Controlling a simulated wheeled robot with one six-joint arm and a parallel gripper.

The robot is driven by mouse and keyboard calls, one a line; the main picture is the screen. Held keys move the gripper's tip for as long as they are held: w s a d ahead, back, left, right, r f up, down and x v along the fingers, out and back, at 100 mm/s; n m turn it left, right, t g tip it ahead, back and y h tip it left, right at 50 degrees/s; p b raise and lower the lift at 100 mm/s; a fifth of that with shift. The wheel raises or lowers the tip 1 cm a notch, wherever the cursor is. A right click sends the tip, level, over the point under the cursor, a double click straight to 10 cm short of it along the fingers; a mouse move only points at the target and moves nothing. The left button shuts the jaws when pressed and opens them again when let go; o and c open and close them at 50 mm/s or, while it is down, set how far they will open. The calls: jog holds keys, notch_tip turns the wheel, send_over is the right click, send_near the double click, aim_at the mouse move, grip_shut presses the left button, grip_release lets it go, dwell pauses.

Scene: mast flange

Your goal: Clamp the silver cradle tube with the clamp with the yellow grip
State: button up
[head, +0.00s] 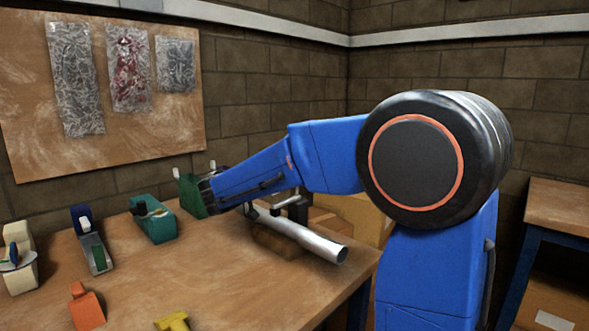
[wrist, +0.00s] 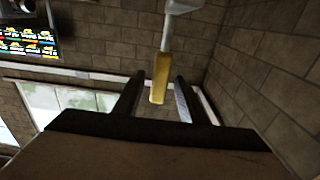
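The silver cradle tube (head: 312,241) lies slanted on a brown wooden cradle (head: 275,242) on the bench, its open end toward the front right. A dark clamp-like part with a grey bar (head: 288,201) stands at the tube's far end, partly behind my arm. In the wrist view, the yellow grip (wrist: 160,79) hangs from a pale metal stem (wrist: 166,35). My gripper (wrist: 160,84) is open, with the yellow grip showing between its two fingers and a gap on each side. I cannot tell its depth between them. In the head view my forearm hides the fingers and the yellow grip.
Teal (head: 154,219), green (head: 191,192) and blue-grey (head: 92,242) bench devices stand along the left and back. An orange piece (head: 86,308) and a yellow piece (head: 173,322) sit at the front. The bench middle is clear. A brick wall stands behind.

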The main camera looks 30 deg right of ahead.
jog(key=v, duration=1.7)
jog(key=shift+a, duration=0.15)
jog(key=shift+s+f, duration=0.1)
jog(key=shift+f, duration=0.1)
